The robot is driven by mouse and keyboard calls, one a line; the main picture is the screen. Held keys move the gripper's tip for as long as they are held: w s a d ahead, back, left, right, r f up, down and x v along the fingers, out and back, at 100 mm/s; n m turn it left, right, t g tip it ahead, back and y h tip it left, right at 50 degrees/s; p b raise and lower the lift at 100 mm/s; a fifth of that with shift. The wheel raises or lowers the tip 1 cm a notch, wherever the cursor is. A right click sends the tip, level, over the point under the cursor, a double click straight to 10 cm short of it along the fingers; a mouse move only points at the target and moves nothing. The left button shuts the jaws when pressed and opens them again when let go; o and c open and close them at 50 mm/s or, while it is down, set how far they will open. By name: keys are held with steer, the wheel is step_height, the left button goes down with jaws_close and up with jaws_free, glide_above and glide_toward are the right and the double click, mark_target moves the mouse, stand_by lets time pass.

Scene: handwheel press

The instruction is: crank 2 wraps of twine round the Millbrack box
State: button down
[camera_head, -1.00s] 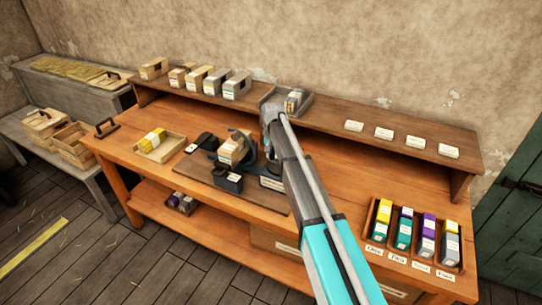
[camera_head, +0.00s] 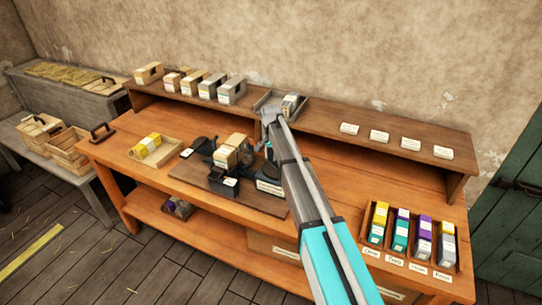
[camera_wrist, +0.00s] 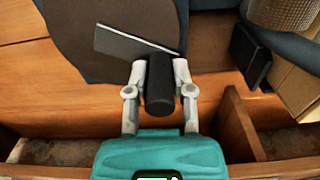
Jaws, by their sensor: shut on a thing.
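My gripper (camera_wrist: 158,80) is shut on a black cylindrical handle (camera_wrist: 160,88) in the wrist view. Beside the handle are a dark, broad rounded plate (camera_wrist: 85,35) and a thin grey plate (camera_wrist: 135,43). In the head view, my arm hides most of the gripper and handle. A tan box with a white label (camera_head: 228,155) sits in the dark press (camera_head: 224,188) on the workbench; its name is too small to read. A woven-looking tan cylinder (camera_wrist: 283,10) shows at the wrist view's upper right, perhaps twine. I cannot make out wraps round the box.
Several boxes (camera_head: 195,84) and a grey tray (camera_head: 266,98) stand on the back shelf (camera_head: 330,118), with several blank-looking cards at right. A wooden tray with yellow and white items (camera_head: 152,148) lies left. A rack of coloured boxes (camera_head: 408,240) is at front right.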

steer(key=shift+c, duration=2.4)
jaws_free()
steer(key=shift+s+a+n, duration=0.1)
steer(key=shift+n, duration=0.2)
